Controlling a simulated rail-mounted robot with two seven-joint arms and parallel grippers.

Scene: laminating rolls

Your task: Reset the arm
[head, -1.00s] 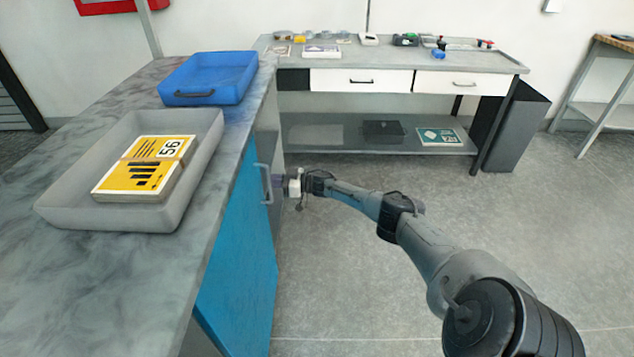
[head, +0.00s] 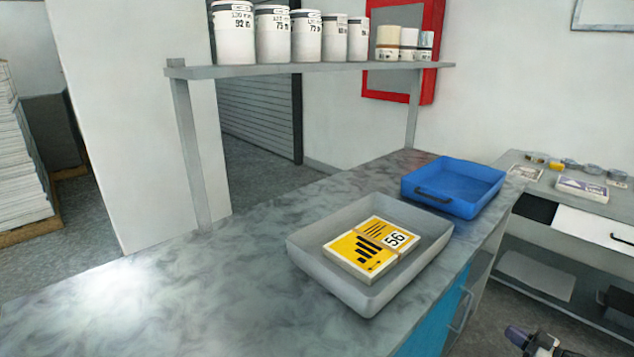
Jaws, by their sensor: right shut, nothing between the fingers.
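My right gripper (head: 517,335) shows at the bottom right of the head view, partly cut off by the lower edge. It is shut with nothing in it, over the floor to the right of the counter. It is apart from the cabinet handle (head: 461,310) on the blue cabinet door (head: 432,334). The rest of my right arm is out of frame. My left gripper is not in view.
A grey marbled counter (head: 200,290) holds a grey tray (head: 330,283) with a yellow-labelled stack (head: 368,250), and a blue tray (head: 455,207). A shelf (head: 320,67) above carries several white cans. A workbench (head: 570,202) stands at the right.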

